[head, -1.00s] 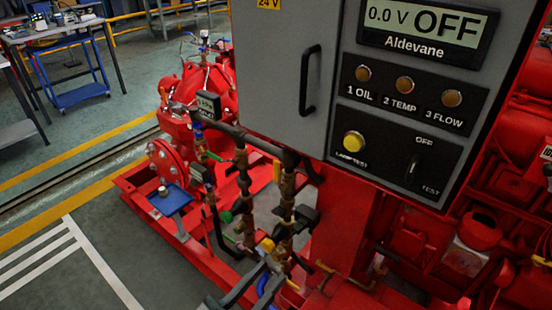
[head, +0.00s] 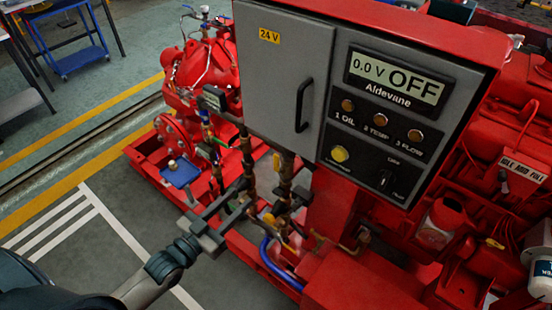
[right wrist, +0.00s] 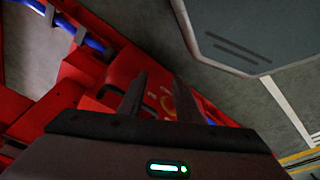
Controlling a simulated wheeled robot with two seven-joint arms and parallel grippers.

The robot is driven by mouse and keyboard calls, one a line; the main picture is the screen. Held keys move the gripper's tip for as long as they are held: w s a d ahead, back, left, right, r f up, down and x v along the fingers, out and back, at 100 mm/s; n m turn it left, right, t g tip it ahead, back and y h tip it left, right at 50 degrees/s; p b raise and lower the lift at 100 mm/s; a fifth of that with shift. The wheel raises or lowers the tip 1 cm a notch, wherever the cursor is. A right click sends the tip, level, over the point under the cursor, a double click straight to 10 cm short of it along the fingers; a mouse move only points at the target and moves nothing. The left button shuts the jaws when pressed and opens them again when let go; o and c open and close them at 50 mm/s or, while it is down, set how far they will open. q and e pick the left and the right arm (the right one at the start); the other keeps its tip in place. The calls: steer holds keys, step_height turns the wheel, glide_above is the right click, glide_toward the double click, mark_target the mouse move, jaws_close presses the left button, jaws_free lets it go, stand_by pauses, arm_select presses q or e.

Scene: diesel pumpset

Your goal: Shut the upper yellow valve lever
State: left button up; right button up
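The upper yellow valve lever (head: 277,162) hangs upright beside the vertical pipe under the grey control cabinet, in the head view. A lower yellow handle (head: 268,219) sits on the pipework below it. My left gripper (head: 247,195) reaches in from the lower left, in front of the pipes. Its two fingers look spread, and I see nothing between them. The fingertips appear below and left of the upper lever, apart from it. My right gripper (right wrist: 160,95) shows in the right wrist view with its fingers apart and empty, facing red machinery. Neither lever is clearly seen there.
The grey cabinet (head: 275,85) with its display reading OFF overhangs the pipes. A red pump (head: 205,75) and blue tray (head: 180,174) stand to the left. A blue hose (head: 268,262) runs below. The floor at lower left is free beyond my arm.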

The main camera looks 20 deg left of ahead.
mark_target(276, 164)
steer(key=s+d+f+g, duration=0.1)
steer(key=s+d+f, duration=0.2)
steer(key=s+f, duration=1.3)
steer(key=shift+s+f, duration=0.15)
steer(key=shift+s, duration=0.65)
arm_select(q)
steer(key=shift+w, duration=0.15)
arm_select(e)
steer(key=shift+d, duration=0.1)
